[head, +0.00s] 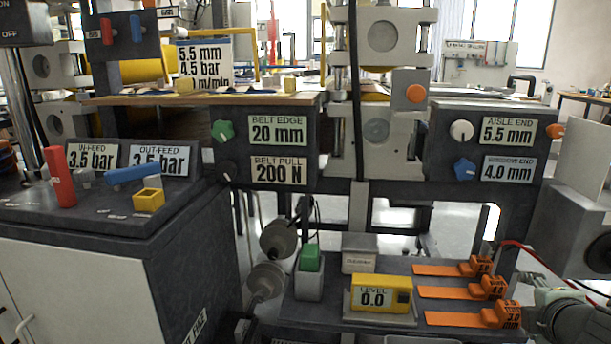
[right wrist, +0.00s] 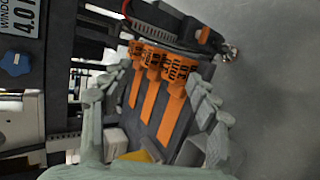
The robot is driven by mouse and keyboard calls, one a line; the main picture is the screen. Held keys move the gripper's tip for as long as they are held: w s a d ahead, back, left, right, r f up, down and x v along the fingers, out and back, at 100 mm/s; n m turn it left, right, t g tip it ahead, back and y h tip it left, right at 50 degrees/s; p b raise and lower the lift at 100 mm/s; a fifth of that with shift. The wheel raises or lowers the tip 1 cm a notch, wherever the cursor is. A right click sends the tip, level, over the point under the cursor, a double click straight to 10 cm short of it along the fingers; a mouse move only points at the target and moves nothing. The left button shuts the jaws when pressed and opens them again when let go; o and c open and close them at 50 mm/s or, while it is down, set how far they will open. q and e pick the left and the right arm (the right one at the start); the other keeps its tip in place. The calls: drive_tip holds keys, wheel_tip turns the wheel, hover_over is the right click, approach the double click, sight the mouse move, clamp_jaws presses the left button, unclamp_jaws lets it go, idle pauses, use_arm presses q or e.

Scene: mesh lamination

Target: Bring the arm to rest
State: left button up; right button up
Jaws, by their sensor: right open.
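My right gripper (head: 572,318) is at the lower right of the head view, partly cut off by the picture edge. It is beside the block ends of three orange gauges (head: 500,314) lying on a dark shelf. In the right wrist view, my right gripper (right wrist: 152,103) has its pale fingers spread apart with nothing held between them. The orange gauges (right wrist: 172,116) show beyond and between the fingers, lying flat on the shelf. I cannot tell the exact gap between fingers and gauges. My left gripper is not in view.
A yellow level (head: 381,294) reading 0.0 and a green-topped grey block (head: 310,271) sit on the shelf (head: 330,318). Panels with knobs (head: 493,145) stand above it. A red cable (head: 520,247) runs near my right gripper. Grey floor lies to the right in the wrist view.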

drive_tip(key=s+a+f+m+g+y, duration=0.4)
drive_tip(key=s+a+f+m+g, duration=0.3)
drive_tip(key=s+a+f+m, duration=0.95)
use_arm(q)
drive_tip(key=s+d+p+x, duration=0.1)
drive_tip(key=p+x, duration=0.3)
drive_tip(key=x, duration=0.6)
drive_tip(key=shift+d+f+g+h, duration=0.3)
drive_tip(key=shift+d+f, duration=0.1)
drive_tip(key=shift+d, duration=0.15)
use_arm(e)
wheel_tip(320, 180, down, 12)
drive_tip(key=n, duration=0.3)
drive_tip(key=shift+s+a+f, duration=0.2)
drive_tip(key=shift+s+f, duration=0.05)
drive_tip(key=shift+s, duration=0.1)
